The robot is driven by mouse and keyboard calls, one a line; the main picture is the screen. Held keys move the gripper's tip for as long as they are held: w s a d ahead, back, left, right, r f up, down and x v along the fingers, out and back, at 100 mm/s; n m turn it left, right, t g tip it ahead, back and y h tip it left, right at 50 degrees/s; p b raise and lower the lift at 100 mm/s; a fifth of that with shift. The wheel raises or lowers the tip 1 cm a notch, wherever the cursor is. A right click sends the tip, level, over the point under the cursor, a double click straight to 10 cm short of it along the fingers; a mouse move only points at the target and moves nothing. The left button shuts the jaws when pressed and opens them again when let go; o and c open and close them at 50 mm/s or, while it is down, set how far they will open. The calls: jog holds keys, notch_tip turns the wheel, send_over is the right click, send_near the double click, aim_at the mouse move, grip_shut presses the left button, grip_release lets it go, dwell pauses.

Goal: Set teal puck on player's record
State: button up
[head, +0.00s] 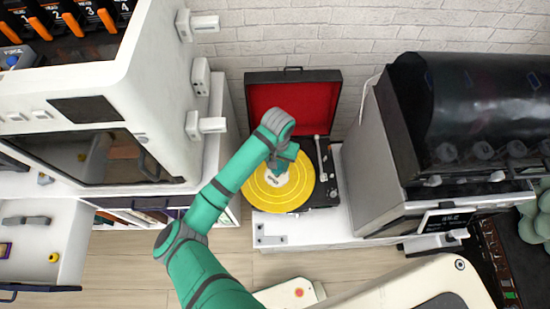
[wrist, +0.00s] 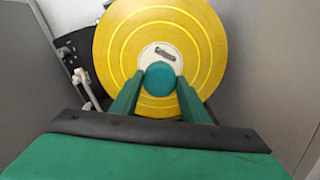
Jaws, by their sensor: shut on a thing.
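The record player (head: 323,160) stands on a white cabinet with its red-lined lid open. A yellow record (head: 259,198) with a white label lies on it, and the record also fills the upper part of the wrist view (wrist: 205,50). The teal puck (wrist: 160,78) shows in the wrist view between my fingertips, in front of the record's label. My gripper (wrist: 158,88) is shut on the puck. In the head view my gripper (head: 280,168) is over the record's label and hides the puck. I cannot tell whether the puck touches the record.
The tonearm (head: 318,150) is at the record's right side. A white cabinet machine (head: 160,80) stands to the left and a dark-topped machine (head: 400,140) to the right. An open drawer (head: 45,240) is at lower left.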

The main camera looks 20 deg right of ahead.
aim_at(278, 165)
jog(key=shift+w+f, duration=0.15)
jog(key=shift+f, duration=2.35)
jog(key=shift+a, duration=0.1)
jog(key=shift+f, duration=0.6)
jog(key=o, duration=0.9)
jog(key=shift+s, duration=0.2)
jog(key=shift+r, duration=0.1)
jog(key=shift+r, duration=5.45)
